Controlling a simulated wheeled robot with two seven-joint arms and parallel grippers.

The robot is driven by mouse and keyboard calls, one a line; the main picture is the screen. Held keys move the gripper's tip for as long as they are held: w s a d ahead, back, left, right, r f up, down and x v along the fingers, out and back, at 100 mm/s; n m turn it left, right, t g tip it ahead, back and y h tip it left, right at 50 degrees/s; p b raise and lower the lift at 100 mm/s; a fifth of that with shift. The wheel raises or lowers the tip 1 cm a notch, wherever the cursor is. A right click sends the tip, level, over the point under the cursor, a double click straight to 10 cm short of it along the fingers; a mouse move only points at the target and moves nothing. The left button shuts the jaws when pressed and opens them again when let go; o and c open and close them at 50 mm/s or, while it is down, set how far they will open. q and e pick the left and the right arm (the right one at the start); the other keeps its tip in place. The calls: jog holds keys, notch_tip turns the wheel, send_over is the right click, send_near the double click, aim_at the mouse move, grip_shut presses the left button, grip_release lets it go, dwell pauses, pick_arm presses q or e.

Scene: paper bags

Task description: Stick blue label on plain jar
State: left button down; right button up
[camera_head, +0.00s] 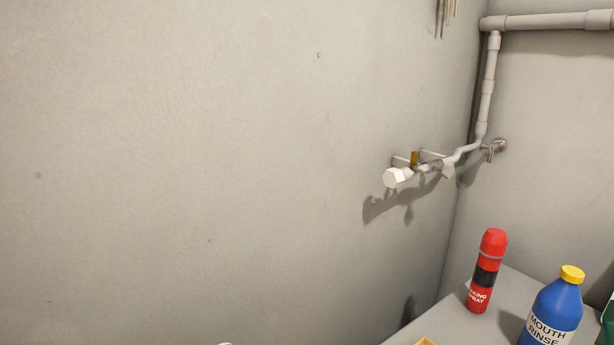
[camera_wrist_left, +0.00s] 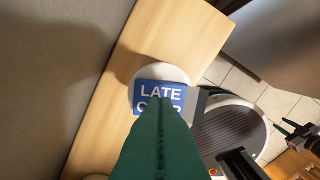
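The blue label (camera_wrist_left: 150,88) shows in the left wrist view, face up, with white letters beginning "LATE". It lies across a round white thing (camera_wrist_left: 163,71), apparently the plain jar, covering much of it. I cannot tell whether it is stuck on. My left gripper (camera_wrist_left: 160,115) comes up from below, its green fingers closed together along a dark seam. The fingertips overlap the label's lower part and hide some letters. Neither gripper shows in the head view.
In the left wrist view, a wooden surface (camera_wrist_left: 190,35) runs along a grey wall (camera_wrist_left: 45,70). The head view shows mostly wall, pipes (camera_head: 487,90), a red spray can (camera_head: 487,270) and a blue mouth rinse bottle (camera_head: 555,310) on a grey surface (camera_head: 447,322).

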pick_arm(q)
jog(key=shift+f+b, duration=0.3)
jog(key=shift+f, duration=0.55)
dwell(0.6)
notch_tip(320, 180, up, 7)
jog(key=p, duration=0.8)
